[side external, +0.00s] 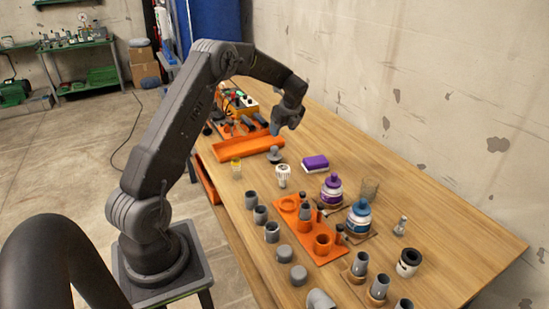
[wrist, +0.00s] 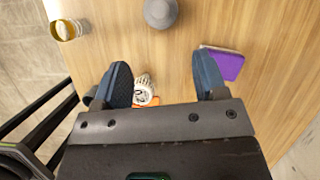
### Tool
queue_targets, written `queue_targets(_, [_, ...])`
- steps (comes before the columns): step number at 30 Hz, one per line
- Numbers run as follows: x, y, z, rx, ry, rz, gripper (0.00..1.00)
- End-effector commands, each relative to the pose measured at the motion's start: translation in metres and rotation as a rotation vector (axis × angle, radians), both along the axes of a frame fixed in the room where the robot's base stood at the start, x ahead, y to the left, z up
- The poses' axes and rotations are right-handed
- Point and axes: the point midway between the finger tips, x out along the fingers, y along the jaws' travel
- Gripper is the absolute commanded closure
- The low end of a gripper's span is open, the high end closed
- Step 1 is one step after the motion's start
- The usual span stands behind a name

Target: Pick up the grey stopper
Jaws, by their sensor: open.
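The grey stopper (side external: 276,155) stands on the wooden table in the side view, just below and slightly left of my gripper (side external: 284,125). The wrist view shows it as a round grey shape (wrist: 160,12) at the top edge, partly cut off. My gripper (wrist: 163,75) is open and empty, with two dark blue-grey fingers wide apart. It hovers above the table, and the stopper lies beyond the fingertips in the wrist view, apart from them.
A white bulb-like piece (side external: 283,175), a purple block (side external: 315,163) and a yellow-banded glass piece (side external: 236,168) stand nearby. An orange tray (side external: 250,148) lies behind the stopper. Grey pipe pieces, an orange holder (side external: 322,243) and bottles crowd the near side.

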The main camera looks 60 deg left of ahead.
Motion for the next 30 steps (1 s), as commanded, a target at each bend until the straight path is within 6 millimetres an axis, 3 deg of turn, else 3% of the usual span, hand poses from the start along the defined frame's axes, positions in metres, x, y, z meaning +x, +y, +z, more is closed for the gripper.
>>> queue_targets(7, [-0.002, 0.017, -0.029, -0.001, 0.031, -0.031, 0.34])
queue_targets(15, [-0.004, 0.036, -0.076, 0.0, 0.029, -0.031, 0.34])
queue_targets(23, [-0.005, 0.044, -0.093, 0.001, 0.028, -0.03, 0.34])
queue_targets(30, [-0.005, 0.058, -0.124, 0.0, 0.029, -0.029, 0.34])
